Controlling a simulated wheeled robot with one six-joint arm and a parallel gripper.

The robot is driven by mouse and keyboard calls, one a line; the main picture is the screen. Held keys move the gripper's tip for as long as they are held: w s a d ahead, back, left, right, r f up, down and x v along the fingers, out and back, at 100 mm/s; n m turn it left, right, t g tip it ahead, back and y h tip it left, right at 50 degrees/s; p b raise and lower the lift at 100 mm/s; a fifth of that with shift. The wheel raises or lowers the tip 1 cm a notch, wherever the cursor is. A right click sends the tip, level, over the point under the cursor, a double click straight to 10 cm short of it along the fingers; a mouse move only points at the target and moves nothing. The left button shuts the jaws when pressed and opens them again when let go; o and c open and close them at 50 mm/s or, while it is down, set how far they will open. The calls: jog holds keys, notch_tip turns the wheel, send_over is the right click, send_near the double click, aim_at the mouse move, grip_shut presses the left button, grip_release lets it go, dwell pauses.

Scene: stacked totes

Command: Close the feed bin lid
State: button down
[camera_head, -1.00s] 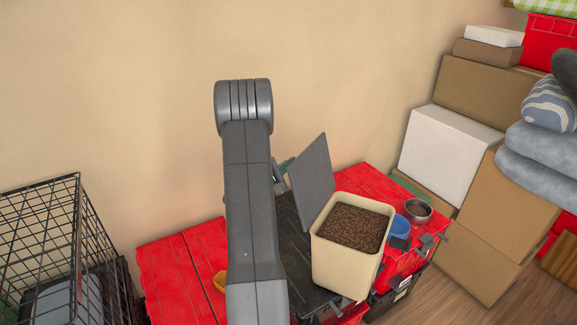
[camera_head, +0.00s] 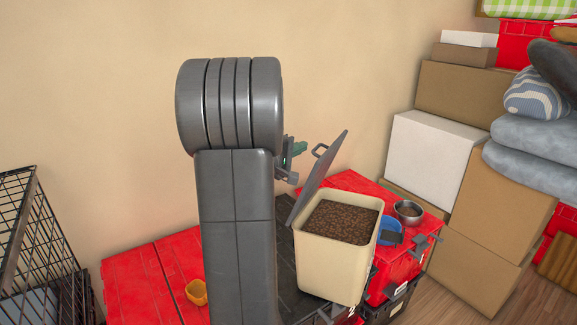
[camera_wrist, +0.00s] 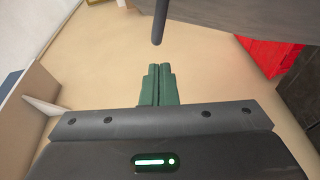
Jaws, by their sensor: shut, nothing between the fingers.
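The feed bin (camera_head: 331,262) is a cream box full of brown kibble, standing on the totes in the head view. Its grey lid (camera_head: 318,180) stands open, tilted up at the bin's left edge, with a handle on its outer face. My gripper (camera_head: 299,148) is partly hidden behind my arm, just left of the lid. In the wrist view my gripper (camera_wrist: 159,84) has its green fingers together with nothing between them. A dark grey panel, likely the lid (camera_wrist: 240,18), and a rod-like bar, perhaps its handle (camera_wrist: 158,28), show above the fingers. Contact cannot be told.
Red totes (camera_head: 140,280) lie under and beside the bin. A blue cup (camera_head: 389,230) and a metal bowl (camera_head: 408,211) sit right of it, a yellow cup (camera_head: 196,292) to the left. A wire cage (camera_head: 40,250) stands far left; boxes (camera_head: 480,205) are stacked at right.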

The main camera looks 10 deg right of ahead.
jog(key=s+d+f+m+y+b, duration=0.4)
jog(key=s+d+f+m+b, duration=0.8)
jog(key=b, duration=1.4)
jog(key=shift+s+d+f+b, duration=0.15)
jog(key=shift+d+f+b, duration=0.2)
jog(key=shift+d, duration=1.45)
jog(key=shift+r, duration=0.1)
jog(key=s+a+r+p, duration=0.4)
jog(key=s+a+r, duration=0.2)
jog(key=a, duration=0.1)
jog(key=shift+s+r, duration=0.25)
jog(key=shift+r, duration=0.1)
jog(key=shift+d, duration=0.1)
